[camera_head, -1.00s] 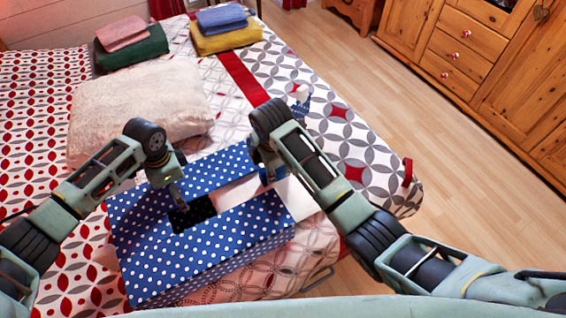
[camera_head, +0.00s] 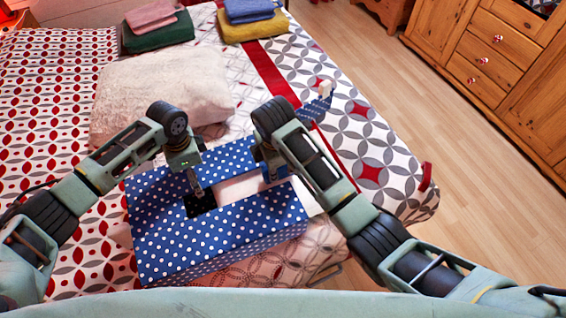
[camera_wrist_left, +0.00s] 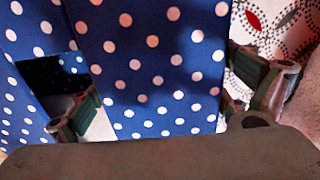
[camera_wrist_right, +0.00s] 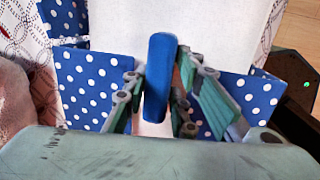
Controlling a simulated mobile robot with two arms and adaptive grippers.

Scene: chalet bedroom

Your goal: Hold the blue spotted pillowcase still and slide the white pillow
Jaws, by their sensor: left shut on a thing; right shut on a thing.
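The blue spotted pillowcase (camera_head: 215,235) lies at the bed's front edge, its opening towards the right. The white pillow (camera_head: 240,188) lies partly inside it and shows in the gap in the case; its outer part is largely hidden by my right arm. My left gripper (camera_head: 196,188) is shut on the case near a dark opening; in the left wrist view its fingers straddle a spotted band (camera_wrist_left: 150,65). My right gripper (camera_head: 273,170) is shut on a blue rounded bar (camera_wrist_right: 160,80) at the pillow; the white pillow (camera_wrist_right: 190,30) fills the view beyond it.
A fluffy pale pillow (camera_head: 165,88) lies behind the case. Folded towels, green (camera_head: 157,35) and yellow (camera_head: 252,28), lie at the back. A small blue spotted piece (camera_head: 316,107) stands on the bed. A wooden cabinet (camera_head: 490,60) is at the right; the floor between is clear.

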